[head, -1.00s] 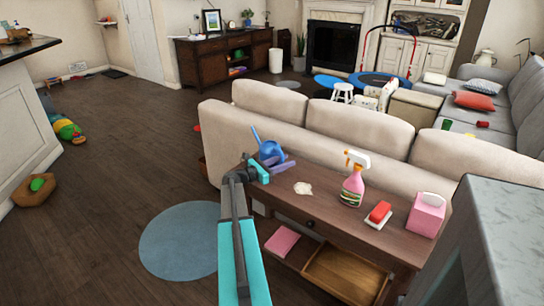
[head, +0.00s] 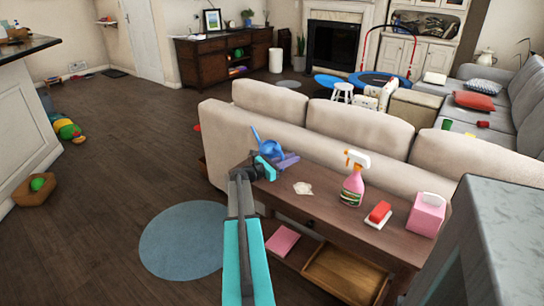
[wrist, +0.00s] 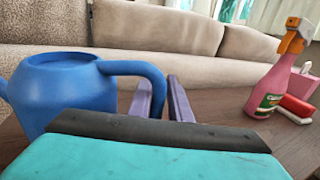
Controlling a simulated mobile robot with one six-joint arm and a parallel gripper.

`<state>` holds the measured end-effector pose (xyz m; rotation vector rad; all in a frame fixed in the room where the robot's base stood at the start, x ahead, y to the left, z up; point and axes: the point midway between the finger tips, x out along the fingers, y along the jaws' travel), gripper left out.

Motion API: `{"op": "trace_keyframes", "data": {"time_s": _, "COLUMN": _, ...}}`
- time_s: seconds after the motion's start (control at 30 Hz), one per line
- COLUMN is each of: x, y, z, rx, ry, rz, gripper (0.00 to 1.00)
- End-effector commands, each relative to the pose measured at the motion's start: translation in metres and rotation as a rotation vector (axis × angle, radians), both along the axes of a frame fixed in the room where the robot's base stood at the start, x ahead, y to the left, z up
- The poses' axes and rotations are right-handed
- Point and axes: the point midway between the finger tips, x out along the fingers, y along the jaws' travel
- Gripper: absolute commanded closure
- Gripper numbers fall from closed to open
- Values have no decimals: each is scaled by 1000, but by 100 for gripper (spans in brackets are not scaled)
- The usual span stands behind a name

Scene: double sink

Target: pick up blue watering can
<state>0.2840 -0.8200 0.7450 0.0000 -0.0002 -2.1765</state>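The blue watering can (head: 272,148) stands upright on the brown console table behind the sofa. In the wrist view the can (wrist: 65,95) is at the left, with its handle reaching right and curving down. My gripper (head: 282,161) is at the can's near right side. In the wrist view the two purple fingers of my gripper (wrist: 161,97) are apart, with the lower handle between them. No firm grip shows. The handle's lower end is hidden behind the wrist's dark and teal parts.
The console table (head: 325,215) also holds a white crumpled thing (head: 303,188), a pink spray bottle (head: 352,187), a red sponge (head: 379,212) and a pink tissue box (head: 426,215). The beige sofa back (head: 300,125) rises close behind the can. Open floor lies left.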

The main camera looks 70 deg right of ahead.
Motion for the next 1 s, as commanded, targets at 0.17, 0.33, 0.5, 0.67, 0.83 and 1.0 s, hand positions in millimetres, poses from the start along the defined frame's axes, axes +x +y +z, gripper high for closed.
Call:
{"op": "trace_keyframes", "data": {"time_s": 0.17, "x": 0, "y": 0, "z": 0, "rx": 0, "ry": 0, "rz": 0, "gripper": 100}}
{"op": "trace_keyframes", "data": {"time_s": 0.33, "x": 0, "y": 0, "z": 1, "rx": -3, "ry": -1, "rz": -1, "gripper": 100}}
{"op": "trace_keyframes", "data": {"time_s": 0.5, "x": -1, "y": 0, "z": 2, "rx": -3, "ry": -1, "rz": -1, "gripper": 100}}
{"op": "trace_keyframes", "data": {"time_s": 0.67, "x": -1, "y": 0, "z": 6, "rx": -3, "ry": -1, "rz": -1, "gripper": 100}}
{"op": "trace_keyframes", "data": {"time_s": 0.83, "x": -1, "y": 0, "z": 20, "rx": -4, "ry": -1, "rz": -1, "gripper": 100}}
{"op": "trace_keyframes", "data": {"time_s": 1.0, "x": -2, "y": 3, "z": 39, "rx": -3, "ry": -2, "rz": -1, "gripper": 100}}
